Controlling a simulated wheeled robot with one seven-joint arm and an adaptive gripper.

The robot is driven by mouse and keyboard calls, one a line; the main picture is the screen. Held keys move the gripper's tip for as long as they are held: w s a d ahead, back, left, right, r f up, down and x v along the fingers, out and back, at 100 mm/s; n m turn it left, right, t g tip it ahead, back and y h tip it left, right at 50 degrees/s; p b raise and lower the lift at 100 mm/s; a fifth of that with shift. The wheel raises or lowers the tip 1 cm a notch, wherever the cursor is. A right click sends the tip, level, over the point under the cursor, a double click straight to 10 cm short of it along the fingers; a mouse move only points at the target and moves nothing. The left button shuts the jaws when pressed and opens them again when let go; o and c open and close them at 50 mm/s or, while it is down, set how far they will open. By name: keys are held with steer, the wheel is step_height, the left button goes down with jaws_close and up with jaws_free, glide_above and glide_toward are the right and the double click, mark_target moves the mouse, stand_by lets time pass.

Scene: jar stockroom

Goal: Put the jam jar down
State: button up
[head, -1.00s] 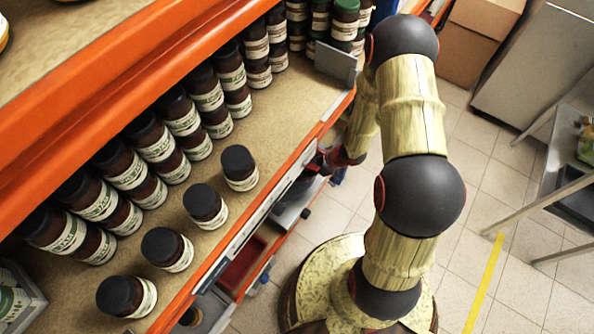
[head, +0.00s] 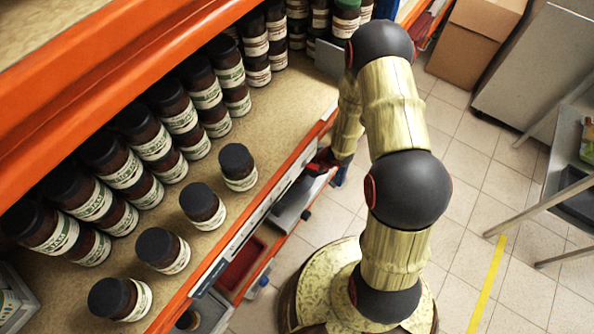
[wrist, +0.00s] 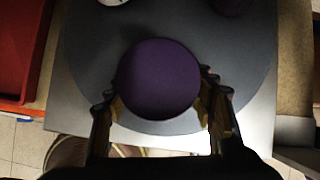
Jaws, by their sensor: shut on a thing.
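In the wrist view, the jam jar shows from above as a dark purple round lid (wrist: 158,80); its body is hidden beneath. My gripper (wrist: 160,104) is shut on it, one finger at each side of the lid. Below the jar is a dark grey round plate (wrist: 75,85) on a lighter grey square base. I cannot tell whether the jar touches the plate.
Another purple lid (wrist: 232,4) and a pale round thing (wrist: 112,1) stand at the plate's far side. A red bin (wrist: 18,50) is on the left. In the head view, dark-lidded jars (head: 163,250) stand on the upper shelf (head: 285,110) behind its orange edge (head: 170,312).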

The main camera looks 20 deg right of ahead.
steer(key=o, duration=1.8)
steer(key=shift+f, duration=0.1)
steer(key=p+v, duration=0.2)
steer(key=v, duration=0.5)
steer(key=shift+s+d+r+p, duration=0.1)
steer(key=shift+r+p, duration=0.25)
